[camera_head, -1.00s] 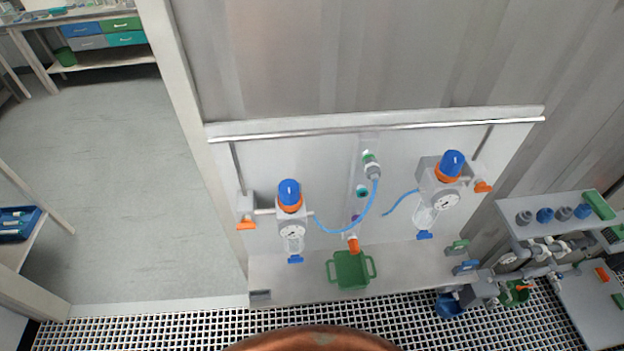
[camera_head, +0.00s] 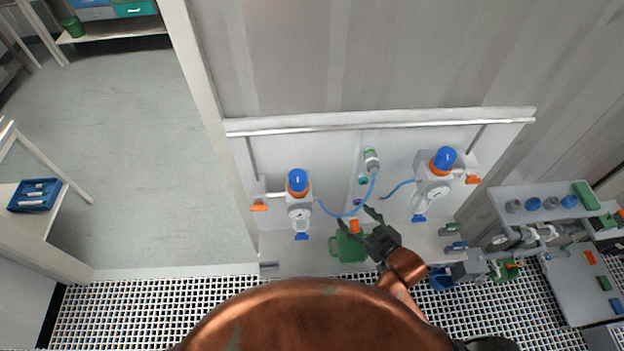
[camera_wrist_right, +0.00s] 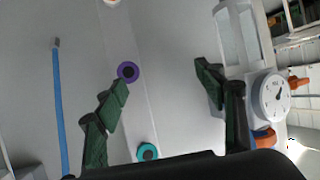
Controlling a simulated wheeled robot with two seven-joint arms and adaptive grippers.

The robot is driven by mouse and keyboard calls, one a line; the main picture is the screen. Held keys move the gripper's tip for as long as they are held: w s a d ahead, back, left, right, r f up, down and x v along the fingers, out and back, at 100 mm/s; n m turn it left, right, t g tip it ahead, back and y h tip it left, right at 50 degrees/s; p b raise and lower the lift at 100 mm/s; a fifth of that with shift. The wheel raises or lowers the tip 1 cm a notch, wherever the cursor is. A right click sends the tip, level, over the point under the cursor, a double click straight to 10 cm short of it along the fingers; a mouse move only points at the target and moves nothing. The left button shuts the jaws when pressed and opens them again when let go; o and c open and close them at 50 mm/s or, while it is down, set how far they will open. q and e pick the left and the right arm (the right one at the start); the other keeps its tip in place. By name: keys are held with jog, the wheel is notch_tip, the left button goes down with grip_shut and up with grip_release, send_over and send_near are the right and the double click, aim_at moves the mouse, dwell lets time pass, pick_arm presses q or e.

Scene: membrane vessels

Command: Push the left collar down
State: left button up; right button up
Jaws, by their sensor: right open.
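The left regulator (camera_head: 301,213) hangs on the pale panel, with a blue knob (camera_head: 297,176) on top and an orange collar (camera_head: 298,191) under the knob. The right regulator (camera_head: 432,190) has a like blue knob (camera_head: 444,158) and orange collar (camera_head: 441,170). My right gripper (camera_head: 358,219) is open and empty, low before the panel's middle, right of the left regulator and apart from it. In the right wrist view, the open fingers (camera_wrist_right: 160,78) flank a purple-ringed port (camera_wrist_right: 128,72). A gauge (camera_wrist_right: 272,97) shows beyond the right finger. My left gripper is out of view.
A blue hose (camera_head: 345,214) loops from the left regulator to a fitting (camera_head: 372,160) on the panel. A pipe bench (camera_head: 540,205) stands at the right.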

aim_at(306, 193)
jog(key=a+r+n+t+y, duration=0.1)
jog(key=a+r+n+y, duration=0.3)
jog(key=a+r+y, duration=0.65)
jog(key=w+a+r+h, duration=0.1)
jog(key=a, duration=0.1)
jog(key=w+a+r+p, duration=0.1)
jog(key=a, duration=0.1)
jog(key=w+a+h, duration=0.1)
jog(key=w+a, duration=0.1)
jog(key=shift+a+r+h+p, duration=0.35)
jog(key=shift+r+p, duration=0.05)
jog(key=shift+w+a+f, duration=0.1)
jog(key=shift+w+a, duration=0.2)
jog(key=shift+w, duration=0.1)
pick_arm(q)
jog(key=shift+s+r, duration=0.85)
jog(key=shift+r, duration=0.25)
